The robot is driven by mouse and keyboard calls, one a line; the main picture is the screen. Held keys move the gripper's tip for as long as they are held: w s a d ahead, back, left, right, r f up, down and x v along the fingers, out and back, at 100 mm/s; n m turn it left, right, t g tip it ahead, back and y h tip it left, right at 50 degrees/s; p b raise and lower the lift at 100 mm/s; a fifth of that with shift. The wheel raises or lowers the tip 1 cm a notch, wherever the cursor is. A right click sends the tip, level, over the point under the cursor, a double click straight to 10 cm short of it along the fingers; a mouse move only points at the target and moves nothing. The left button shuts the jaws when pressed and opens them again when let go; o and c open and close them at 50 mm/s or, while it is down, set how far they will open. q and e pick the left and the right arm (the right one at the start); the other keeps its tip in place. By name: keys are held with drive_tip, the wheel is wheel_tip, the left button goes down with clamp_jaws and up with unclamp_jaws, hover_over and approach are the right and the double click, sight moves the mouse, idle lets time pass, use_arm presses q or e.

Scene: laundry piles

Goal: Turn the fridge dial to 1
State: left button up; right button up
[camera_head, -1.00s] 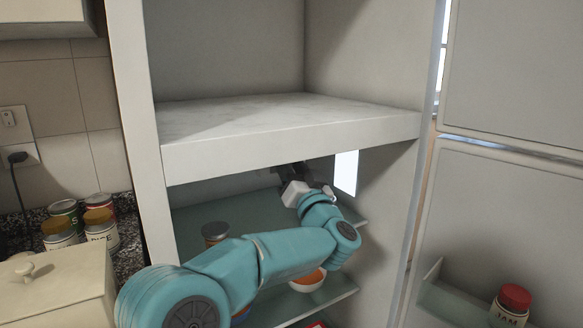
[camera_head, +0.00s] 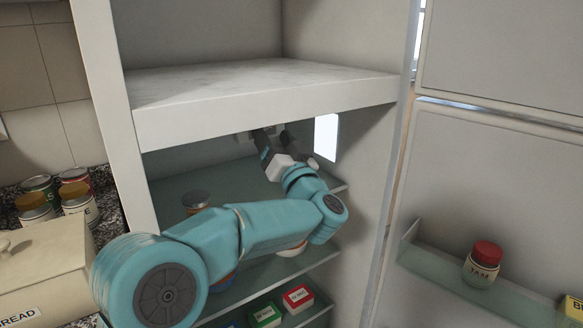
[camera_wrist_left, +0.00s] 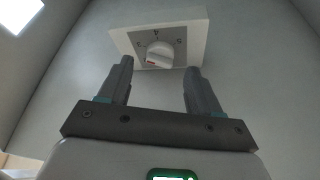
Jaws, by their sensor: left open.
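The fridge dial (camera_wrist_left: 158,53) is a small white knob with a red mark at its lower left. In the wrist view the knob shows just beyond and between the fingertips, and no contact is visible. In the head view my left gripper (camera_head: 272,133) reaches under the marble-topped ledge into the fridge, and the dial cannot be made out. My right gripper is out of view.
The marble-topped ledge (camera_head: 262,92) lies just above the gripper. Glass shelves below hold a lidded jar (camera_head: 196,200) and small boxes (camera_head: 298,297). A lit panel (camera_head: 326,137) is to the right. The open fridge door holds a jam jar (camera_head: 482,264).

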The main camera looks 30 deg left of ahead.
use_arm(q)
drive_tip(key=v, duration=1.4)
drive_tip(key=shift+b, duration=0.45)
